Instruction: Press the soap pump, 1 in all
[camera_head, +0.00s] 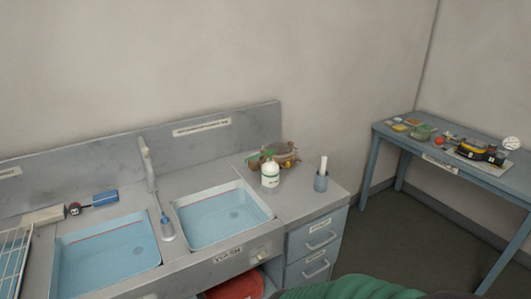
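The soap pump (270,176) is a white bottle with a label and a green pump head. It stands upright on the grey counter, just right of the right-hand sink basin. Its green nozzle points to the left. Neither gripper shows in the head view. A green and dark shape cuts into the bottom edge, and I cannot tell what it is.
A basket (288,156) stands close behind the bottle, and a grey cup with white sticks (321,181) is to its right. Two blue basins (222,215) and a tap (148,165) lie left. A side table (470,178) with several items stands right.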

